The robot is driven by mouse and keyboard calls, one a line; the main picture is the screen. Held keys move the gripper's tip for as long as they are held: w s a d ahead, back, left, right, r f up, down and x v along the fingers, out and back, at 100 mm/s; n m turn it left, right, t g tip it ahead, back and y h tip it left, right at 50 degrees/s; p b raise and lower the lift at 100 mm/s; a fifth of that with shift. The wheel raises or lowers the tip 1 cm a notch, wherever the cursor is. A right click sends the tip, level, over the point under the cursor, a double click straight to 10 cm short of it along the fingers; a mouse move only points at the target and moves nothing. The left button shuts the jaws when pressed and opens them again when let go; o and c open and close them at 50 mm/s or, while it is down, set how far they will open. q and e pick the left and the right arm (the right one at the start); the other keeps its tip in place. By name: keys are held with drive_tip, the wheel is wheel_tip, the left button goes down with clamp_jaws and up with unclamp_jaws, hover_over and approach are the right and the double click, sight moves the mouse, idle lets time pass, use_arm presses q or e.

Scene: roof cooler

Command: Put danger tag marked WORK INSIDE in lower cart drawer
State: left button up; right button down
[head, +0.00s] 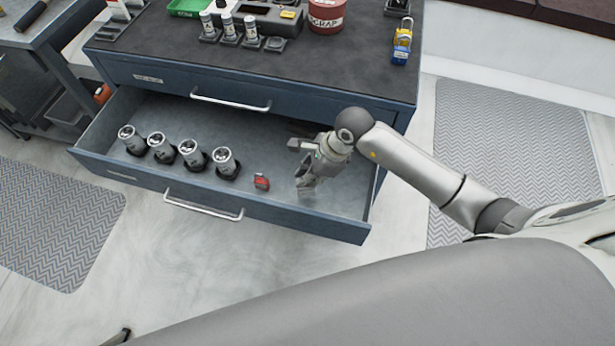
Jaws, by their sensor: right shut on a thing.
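The lower cart drawer (330,214) is pulled open at the front of the blue cart. My right gripper (305,188) reaches down into its right half, with the fingertips low near the drawer floor. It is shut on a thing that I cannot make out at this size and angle. No lettering reading WORK INSIDE can be read anywhere. A small red object (261,182) lies on the drawer floor just left of the gripper, apart from it; it looks like a padlock. My left gripper is not in view.
Several grey cylinders (191,154) in dark holders stand in a row in the drawer's left half. The closed upper drawer (240,91) overhangs the back. On the cart top (180,50) are a green tray (187,7), a red tin (326,14) and a yellow-blue padlock (402,42).

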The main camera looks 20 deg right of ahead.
wheel_tip(320, 180, down, 2)
drive_tip(key=c, duration=1.9)
unclamp_jaws()
drive_tip(key=shift+f, duration=0.15)
drive_tip(key=o, duration=0.4)
drive_tip(key=shift+o, duration=0.2)
